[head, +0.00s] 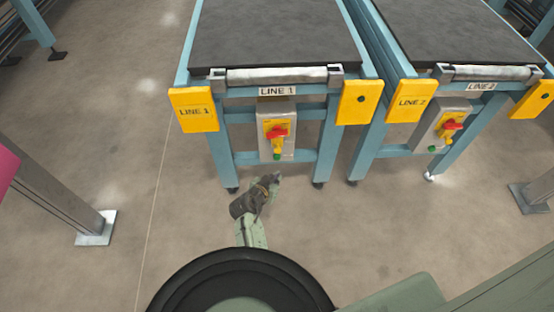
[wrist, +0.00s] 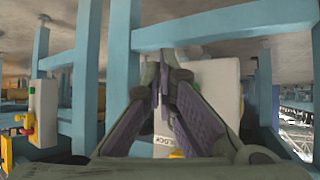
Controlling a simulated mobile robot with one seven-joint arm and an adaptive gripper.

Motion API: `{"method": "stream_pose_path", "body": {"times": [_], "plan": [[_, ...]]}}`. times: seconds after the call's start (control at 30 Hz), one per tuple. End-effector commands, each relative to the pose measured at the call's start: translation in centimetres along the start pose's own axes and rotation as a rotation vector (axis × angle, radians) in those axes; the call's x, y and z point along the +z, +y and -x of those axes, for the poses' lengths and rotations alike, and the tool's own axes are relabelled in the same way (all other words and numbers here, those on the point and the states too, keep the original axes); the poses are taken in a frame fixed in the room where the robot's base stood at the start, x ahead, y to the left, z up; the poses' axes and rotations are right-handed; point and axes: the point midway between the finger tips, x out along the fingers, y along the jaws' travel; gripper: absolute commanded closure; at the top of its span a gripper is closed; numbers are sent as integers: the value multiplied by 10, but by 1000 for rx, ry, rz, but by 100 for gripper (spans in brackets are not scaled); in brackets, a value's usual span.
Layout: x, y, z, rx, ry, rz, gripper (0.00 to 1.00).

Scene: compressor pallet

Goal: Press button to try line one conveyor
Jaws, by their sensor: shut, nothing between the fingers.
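The line one conveyor (head: 273,38) has a grey control box (head: 265,108) under its "LINE 1" label. The box carries a red switch (head: 277,132) on a yellow plate, with a green button (head: 277,157) at the bottom. My gripper (head: 276,177) is shut and empty, just below the box in the head view. In the wrist view, which appears upside down, the closed fingers (wrist: 165,58) are in front of the box (wrist: 218,88) and hide its green button. I cannot tell whether they touch it.
The line two conveyor (head: 455,32) stands close on the right with a similar control box (head: 452,118); that box also shows at the left of the wrist view (wrist: 44,108). Blue legs (head: 218,155) flank the line one box. Grey posts (head: 62,195) stand on the floor.

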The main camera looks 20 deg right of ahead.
Motion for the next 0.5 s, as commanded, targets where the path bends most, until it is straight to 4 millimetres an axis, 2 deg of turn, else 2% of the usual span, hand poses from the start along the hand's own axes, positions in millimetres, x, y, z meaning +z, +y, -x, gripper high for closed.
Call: {"method": "stream_pose_path", "body": {"times": [0.2,0.5], "plan": [[-12,-15,-20,-1,0,-2,100],[-20,-21,-28,0,-1,1,100]]}}
